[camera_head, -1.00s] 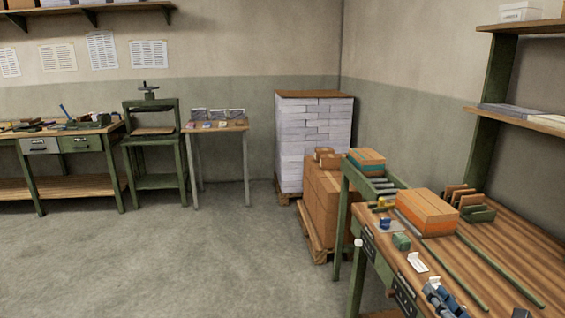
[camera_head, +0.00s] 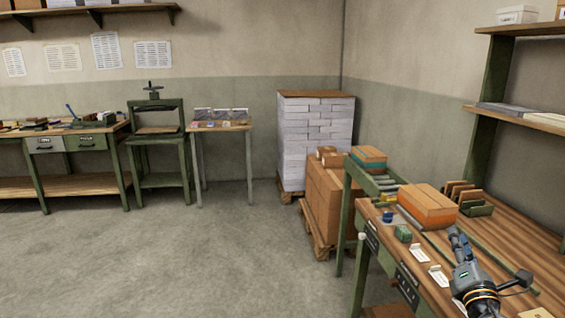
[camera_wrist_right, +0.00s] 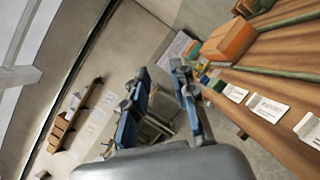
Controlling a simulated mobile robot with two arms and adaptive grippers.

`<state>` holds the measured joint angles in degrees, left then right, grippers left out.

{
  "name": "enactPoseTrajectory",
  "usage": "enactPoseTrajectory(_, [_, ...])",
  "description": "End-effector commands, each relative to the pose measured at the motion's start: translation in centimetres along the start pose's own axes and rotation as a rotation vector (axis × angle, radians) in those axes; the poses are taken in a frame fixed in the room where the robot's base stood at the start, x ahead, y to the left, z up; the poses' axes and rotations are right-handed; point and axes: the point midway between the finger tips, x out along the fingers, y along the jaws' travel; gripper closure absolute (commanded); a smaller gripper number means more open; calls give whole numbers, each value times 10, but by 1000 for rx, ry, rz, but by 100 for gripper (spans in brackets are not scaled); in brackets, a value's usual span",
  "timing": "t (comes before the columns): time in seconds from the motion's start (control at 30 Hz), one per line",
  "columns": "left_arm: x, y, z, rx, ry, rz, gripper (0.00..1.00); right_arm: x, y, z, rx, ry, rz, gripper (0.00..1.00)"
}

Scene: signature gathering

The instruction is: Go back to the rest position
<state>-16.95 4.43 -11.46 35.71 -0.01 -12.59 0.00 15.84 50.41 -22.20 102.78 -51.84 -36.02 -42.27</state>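My right gripper (camera_head: 456,238) is over the right-hand wooden workbench (camera_head: 520,262), its arm coming in from the bottom right. In the right wrist view its two blue-grey fingers (camera_wrist_right: 160,72) stand apart with nothing between them, so it is open and empty. In the head view it overlaps the bench near the white cards. I cannot tell its height above the bench. My left gripper is not in view.
An orange-banded carton (camera_head: 427,206), a small green block (camera_head: 403,233) and white cards (camera_head: 439,275) lie on the bench. A dark green rack (camera_head: 478,210) stands behind. Stacked cartons (camera_head: 325,200) stand beyond. The floor at left is clear.

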Motion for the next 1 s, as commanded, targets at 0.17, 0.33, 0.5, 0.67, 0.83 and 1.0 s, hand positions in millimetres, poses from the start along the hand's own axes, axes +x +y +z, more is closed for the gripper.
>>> enactPoseTrajectory(0.17, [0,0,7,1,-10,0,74,45,-25,15,188,-138,-129,74])
enactPoseTrajectory(0.33, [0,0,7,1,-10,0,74,71,-46,6,350,-203,-241,74])
enactPoseTrajectory(0.5, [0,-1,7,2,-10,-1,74,88,-56,-20,493,-222,-337,74])
enactPoseTrajectory(0.67, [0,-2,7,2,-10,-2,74,94,-48,-45,809,-144,-305,74])
enactPoseTrajectory(0.83, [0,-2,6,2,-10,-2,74,98,-27,-70,1221,-48,-264,74])
enactPoseTrajectory(1.0, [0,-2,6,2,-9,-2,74,101,2,-86,1690,55,-222,74])
